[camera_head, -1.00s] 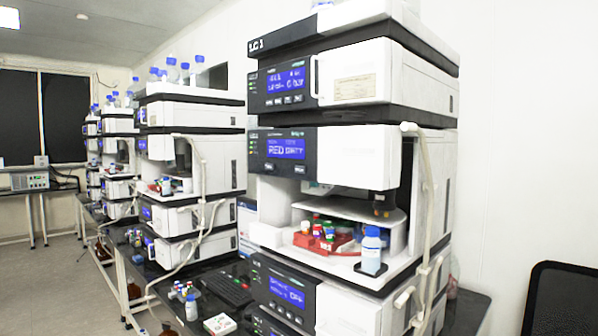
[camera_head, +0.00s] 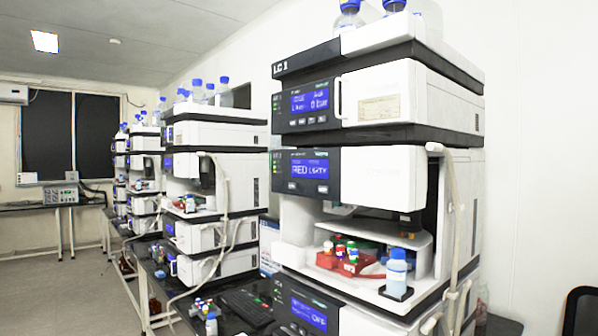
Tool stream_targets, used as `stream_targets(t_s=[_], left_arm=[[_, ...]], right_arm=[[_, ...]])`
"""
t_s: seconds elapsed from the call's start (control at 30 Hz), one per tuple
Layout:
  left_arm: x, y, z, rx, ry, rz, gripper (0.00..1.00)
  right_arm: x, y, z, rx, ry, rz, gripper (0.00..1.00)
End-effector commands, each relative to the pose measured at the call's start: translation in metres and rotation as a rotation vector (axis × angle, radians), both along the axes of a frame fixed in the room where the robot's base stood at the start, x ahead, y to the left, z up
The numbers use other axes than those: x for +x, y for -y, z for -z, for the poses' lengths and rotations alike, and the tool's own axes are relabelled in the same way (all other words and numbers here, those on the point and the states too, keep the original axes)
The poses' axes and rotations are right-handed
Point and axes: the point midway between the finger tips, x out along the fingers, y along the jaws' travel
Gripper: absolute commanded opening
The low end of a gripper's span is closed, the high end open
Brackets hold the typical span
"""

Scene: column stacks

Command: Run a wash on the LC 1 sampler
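The LC 1 stack (camera_head: 376,75) stands at right, its top label reading LC 1. Its sampler module (camera_head: 375,175) has a blue display (camera_head: 311,170) that starts with RED; the rest is hard to read. In the open bay below sits a red vial rack (camera_head: 342,262) with several coloured-cap vials. A bottle with a blue cap (camera_head: 397,269) stands upright at the bay's front right. A lower module's display (camera_head: 309,314) seems to read OFF. Neither of my grippers is in view.
More stacks (camera_head: 215,130) run along the bench to the left. A keyboard (camera_head: 247,306) and small vials (camera_head: 205,310) lie on the dark bench left of LC 1. A black chair back (camera_head: 580,310) is at lower right. Clear floor (camera_head: 60,290) lies at left.

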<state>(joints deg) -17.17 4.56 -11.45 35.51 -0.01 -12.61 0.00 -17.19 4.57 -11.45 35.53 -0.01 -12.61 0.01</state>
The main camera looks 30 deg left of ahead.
Motion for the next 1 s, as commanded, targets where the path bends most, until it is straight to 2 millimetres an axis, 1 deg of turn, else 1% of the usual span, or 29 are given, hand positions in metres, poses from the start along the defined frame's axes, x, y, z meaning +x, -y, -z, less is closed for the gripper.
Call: stream_targets(t_s=[0.03, 0.07, 0.57, 1.0], left_arm=[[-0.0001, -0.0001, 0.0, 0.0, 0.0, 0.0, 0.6], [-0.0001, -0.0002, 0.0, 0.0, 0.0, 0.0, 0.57], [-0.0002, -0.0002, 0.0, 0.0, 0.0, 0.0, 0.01], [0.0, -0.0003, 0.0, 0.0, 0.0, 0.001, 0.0]], right_arm=[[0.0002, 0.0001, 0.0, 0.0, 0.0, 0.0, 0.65], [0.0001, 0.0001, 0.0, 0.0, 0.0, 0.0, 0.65], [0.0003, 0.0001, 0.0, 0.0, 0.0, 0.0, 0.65], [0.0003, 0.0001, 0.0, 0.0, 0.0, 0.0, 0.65]])
